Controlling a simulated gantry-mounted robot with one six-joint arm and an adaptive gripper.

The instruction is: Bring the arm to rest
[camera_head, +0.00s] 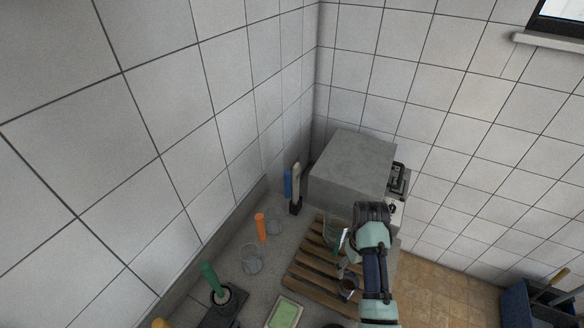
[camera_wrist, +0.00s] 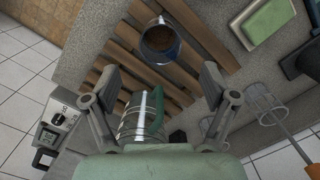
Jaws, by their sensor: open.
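My gripper (camera_wrist: 158,80) is open, its two fingers spread apart in the wrist view. In the head view my arm reaches down over the slatted wooden rack (camera_head: 305,270), at the right of the counter. A glass vessel with a green handle (camera_wrist: 146,118) shows below and between the fingers in the wrist view, apart from both fingertips as far as I can see. A small dark metal cup (camera_wrist: 160,42) with brown inside stands on the slats just beyond the fingers. My arm partly hides both vessels in the head view.
A grey box-shaped appliance (camera_head: 350,165) stands behind the rack. An orange-handled tool (camera_head: 261,228), a wire basket (camera_head: 252,260), a green-handled tool (camera_head: 210,276) and a green sponge-like block (camera_head: 284,314) lie to the left. A blue bin (camera_head: 525,305) stands at the lower right.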

